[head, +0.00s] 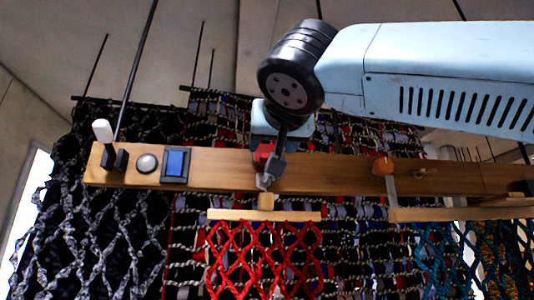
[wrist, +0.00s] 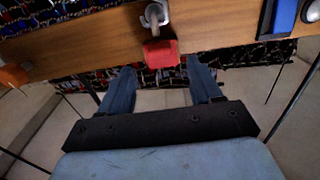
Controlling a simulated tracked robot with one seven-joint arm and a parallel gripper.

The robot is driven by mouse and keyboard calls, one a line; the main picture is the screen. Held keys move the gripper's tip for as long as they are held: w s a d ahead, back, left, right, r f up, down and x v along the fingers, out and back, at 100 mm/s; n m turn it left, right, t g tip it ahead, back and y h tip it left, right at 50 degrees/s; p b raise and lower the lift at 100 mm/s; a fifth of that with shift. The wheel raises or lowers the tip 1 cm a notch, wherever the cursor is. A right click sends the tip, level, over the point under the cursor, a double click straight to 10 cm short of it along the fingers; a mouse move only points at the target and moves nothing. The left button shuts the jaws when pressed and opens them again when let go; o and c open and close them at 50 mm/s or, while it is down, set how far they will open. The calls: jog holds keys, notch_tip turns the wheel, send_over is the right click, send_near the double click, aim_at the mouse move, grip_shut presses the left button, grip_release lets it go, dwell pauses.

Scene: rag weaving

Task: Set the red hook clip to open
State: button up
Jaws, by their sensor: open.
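The red hook clip (head: 264,152) sits at the middle of the wooden beam, with a grey metal hook (head: 264,182) below it. In the wrist view, the red clip (wrist: 161,53) stands out from the beam's edge, and the grey hook (wrist: 154,15) is above it in the picture. My gripper (wrist: 160,66) is open. Its two blue fingers lie left and right of the red clip, with gaps on both sides, and I see no contact. In the head view, my arm and wrist partly hide the clip area.
The wooden beam (head: 225,168) carries a blue rocker switch (head: 175,165), a round grey button (head: 147,163), a white-handled lever (head: 103,132) and an orange knob (head: 383,165). A red net (head: 265,258) hangs from a wooden bar (head: 235,215) below the hook. Woven rags hang behind.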

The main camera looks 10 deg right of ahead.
aim_at(268, 154)
jog(key=w, duration=0.5)
jog(key=shift+w+d, duration=0.1)
jog(key=shift+w, duration=0.3)
jog(key=shift+c, duration=0.5)
